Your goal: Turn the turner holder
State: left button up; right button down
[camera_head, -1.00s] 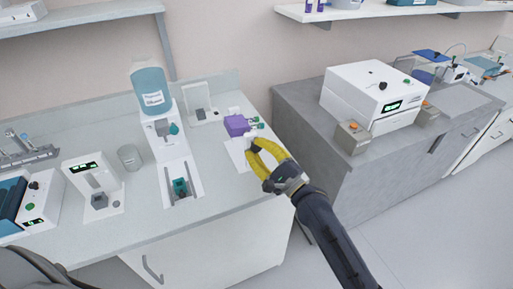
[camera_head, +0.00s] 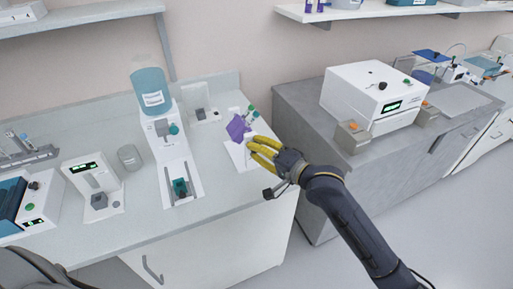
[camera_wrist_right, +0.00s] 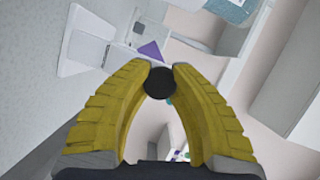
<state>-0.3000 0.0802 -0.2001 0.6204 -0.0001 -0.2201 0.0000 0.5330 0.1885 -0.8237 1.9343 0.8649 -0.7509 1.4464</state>
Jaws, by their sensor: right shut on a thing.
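The turner's purple holder (camera_head: 237,127) sits on a white base plate (camera_head: 236,157) at the right end of the white bench, with green-tipped pieces (camera_head: 252,110) on its far side. The holder is tilted. My right gripper (camera_head: 250,144) is at its near side. In the right wrist view, the yellow fingers are shut on a dark round knob (camera_wrist_right: 159,83), and part of the purple holder (camera_wrist_right: 149,50) shows beyond them. How the knob joins the holder is hidden. My left gripper is not in view.
A stand with a teal bottle (camera_head: 151,88) is left of the turner, and a small white device (camera_head: 200,114) stands behind. A grey bench with a white machine (camera_head: 373,98) is at the right, across a gap.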

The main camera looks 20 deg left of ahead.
jog(key=n+h, duration=0.2)
jog(key=n, duration=0.1)
jog(key=shift+w+d+r+n, duration=0.1)
jog(key=shift+w+r+n, duration=0.1)
jog(key=shift+n, duration=0.1)
jog(key=shift+n+t+h, duration=0.5)
jog(key=shift+n+h, duration=0.3)
jog(key=shift+n, duration=0.6)
jog(key=shift+r, duration=0.15)
jog(key=c, duration=1.5)
grip_release()
jog(key=o, duration=0.5)
jog(key=shift+s+f, duration=0.1)
jog(key=shift+f, duration=0.1)
jog(key=shift+s, duration=0.1)
jog(key=v, duration=1.1)
jog(key=shift+s+d+r, duration=0.2)
jog(key=shift+d+r, duration=0.05)
jog(key=shift+d, duration=0.05)
jog(key=shift+f, duration=0.1)
